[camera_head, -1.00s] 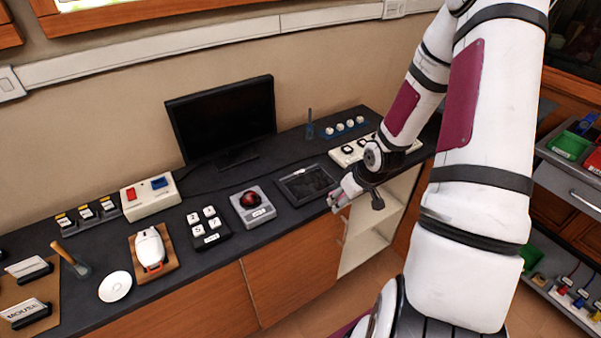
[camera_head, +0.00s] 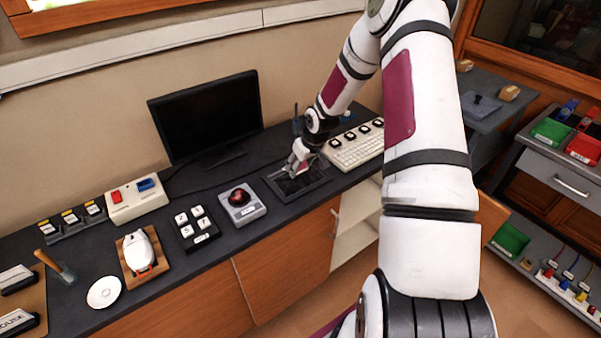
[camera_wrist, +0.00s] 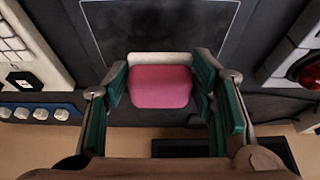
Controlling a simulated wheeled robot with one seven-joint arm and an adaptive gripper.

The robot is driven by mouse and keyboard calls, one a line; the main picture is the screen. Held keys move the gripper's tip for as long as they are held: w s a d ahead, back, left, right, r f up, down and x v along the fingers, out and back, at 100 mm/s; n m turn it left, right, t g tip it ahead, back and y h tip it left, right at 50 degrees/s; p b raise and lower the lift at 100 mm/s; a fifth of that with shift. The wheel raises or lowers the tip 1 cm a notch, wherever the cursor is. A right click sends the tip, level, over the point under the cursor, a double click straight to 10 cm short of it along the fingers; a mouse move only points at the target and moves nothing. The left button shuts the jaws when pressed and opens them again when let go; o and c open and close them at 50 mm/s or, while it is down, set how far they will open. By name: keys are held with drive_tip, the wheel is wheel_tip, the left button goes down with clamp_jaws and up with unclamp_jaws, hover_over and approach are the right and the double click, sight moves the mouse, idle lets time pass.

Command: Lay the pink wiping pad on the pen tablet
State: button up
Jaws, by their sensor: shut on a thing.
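The pink wiping pad (camera_wrist: 160,86) has a pale strip along one edge. It sits between the two fingers of my gripper (camera_wrist: 161,92), which is shut on it. The pen tablet (camera_head: 285,189) is a dark flat slab on the counter; in the wrist view its dark surface (camera_wrist: 160,25) fills the upper middle. In the head view my gripper (camera_head: 297,171) is over the tablet. In the wrist view the pad overlaps the tablet's lower edge. I cannot tell whether the pad touches the tablet.
A white keyboard (camera_head: 354,151) is right of the tablet and a red trackball (camera_head: 241,199) is left of it. A monitor (camera_head: 207,115) stands behind, to the left. A keypad (camera_head: 195,228) and a mouse on a wooden board (camera_head: 140,252) lie farther left.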

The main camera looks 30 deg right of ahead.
sight(301, 170)
drive_tip(key=shift+w+f, duration=0.1)
drive_tip(key=shift+f, duration=1.65)
drive_tip(key=shift+f, duration=0.1)
drive_tip(key=o, duration=1)
